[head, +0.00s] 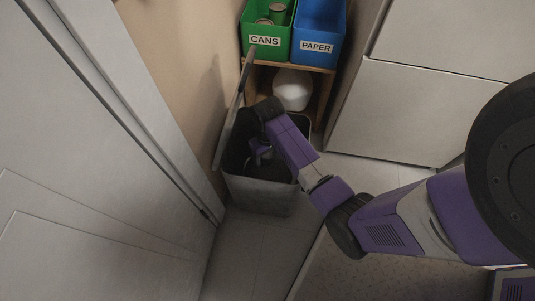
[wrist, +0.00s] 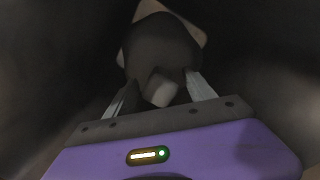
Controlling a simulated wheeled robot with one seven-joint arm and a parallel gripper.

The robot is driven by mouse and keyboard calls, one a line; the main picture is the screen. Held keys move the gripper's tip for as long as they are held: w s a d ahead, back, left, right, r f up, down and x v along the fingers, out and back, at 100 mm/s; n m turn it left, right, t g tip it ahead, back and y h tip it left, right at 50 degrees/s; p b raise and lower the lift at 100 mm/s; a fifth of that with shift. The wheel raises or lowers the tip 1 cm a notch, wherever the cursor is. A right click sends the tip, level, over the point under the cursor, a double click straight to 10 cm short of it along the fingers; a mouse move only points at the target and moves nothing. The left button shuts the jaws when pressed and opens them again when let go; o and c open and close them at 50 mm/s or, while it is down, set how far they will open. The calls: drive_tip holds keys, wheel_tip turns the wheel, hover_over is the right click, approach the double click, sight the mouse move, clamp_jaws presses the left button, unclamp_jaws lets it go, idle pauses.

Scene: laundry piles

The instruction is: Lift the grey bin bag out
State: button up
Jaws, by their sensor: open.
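The grey bin (head: 262,194) stands on the floor at the middle of the head view, its lid (head: 233,118) open and raised on the left. My arm reaches down into it, and my gripper (head: 258,153) is inside, partly hidden by the arm. In the wrist view the dark grey bin bag (wrist: 160,48) is a rounded lump ahead of my gripper (wrist: 160,88). A lighter knot-like tuft of it lies between the two fingers. The fingers are apart, one on each side of the tuft. I cannot tell whether either touches it.
Behind the bin, a green CANS box (head: 266,41) and a blue PAPER box (head: 317,47) stand on a wooden shelf (head: 318,70), with a white rounded container (head: 293,89) below. A panelled door (head: 90,200) is at left, white drawers (head: 420,105) at right. Floor shows in front.

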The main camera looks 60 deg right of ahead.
clamp_jaws()
drive_tip(key=shift+d+r, duration=0.1)
drive_tip(key=shift+r, duration=0.1)
wheel_tip(320, 180, up, 21)
drive_tip(key=p, duration=2.3)
idle(0.5)
wheel_tip(320, 180, up, 21)
drive_tip(key=p, duration=2.2)
idle(0.6)
